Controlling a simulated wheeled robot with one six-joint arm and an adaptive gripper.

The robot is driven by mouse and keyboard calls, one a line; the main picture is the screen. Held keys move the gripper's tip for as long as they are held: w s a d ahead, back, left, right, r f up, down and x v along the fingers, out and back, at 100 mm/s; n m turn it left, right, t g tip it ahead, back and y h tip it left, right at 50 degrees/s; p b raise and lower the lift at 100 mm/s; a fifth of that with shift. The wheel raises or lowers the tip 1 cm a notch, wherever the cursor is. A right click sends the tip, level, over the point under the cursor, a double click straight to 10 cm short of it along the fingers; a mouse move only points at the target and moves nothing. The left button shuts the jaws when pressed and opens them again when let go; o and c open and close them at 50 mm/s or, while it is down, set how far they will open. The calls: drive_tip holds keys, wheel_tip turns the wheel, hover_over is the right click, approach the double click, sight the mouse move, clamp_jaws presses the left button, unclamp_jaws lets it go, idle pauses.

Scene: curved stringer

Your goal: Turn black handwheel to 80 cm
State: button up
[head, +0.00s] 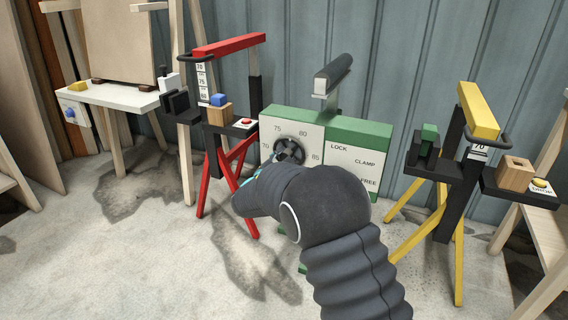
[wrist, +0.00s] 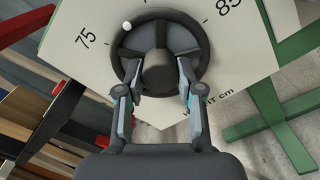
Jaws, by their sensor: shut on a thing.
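The black handwheel (head: 289,151) is mounted on the white dial panel of the green stand, with 70, 75, 80 and 85 printed around it. In the wrist view the handwheel (wrist: 130,44) fills the upper middle, with a white dot (wrist: 127,26) on its rim at the upper left, between the 75 and the top of the wheel. My gripper (wrist: 163,78) is shut on the handwheel's central hub, one finger on each side. In the head view my arm hides the lower part of the wheel and my fingers.
A red stand (head: 229,46) with a scale is left of the green stand. A yellow stand (head: 478,110) is to the right. The LOCK, CLAMP and FREE panel (head: 352,165) adjoins the dial. A white table (head: 108,96) stands at the far left. Concrete floor is open at the lower left.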

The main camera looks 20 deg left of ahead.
drive_tip(key=shift+m, duration=2.2)
drive_tip(key=o, duration=1.2)
drive_tip(key=shift+c, duration=0.2)
drive_tip(key=shift+s, duration=0.1)
drive_tip(key=s+a, duration=0.1)
drive_tip(key=s, duration=1)
drive_tip(key=shift+s, duration=0.4)
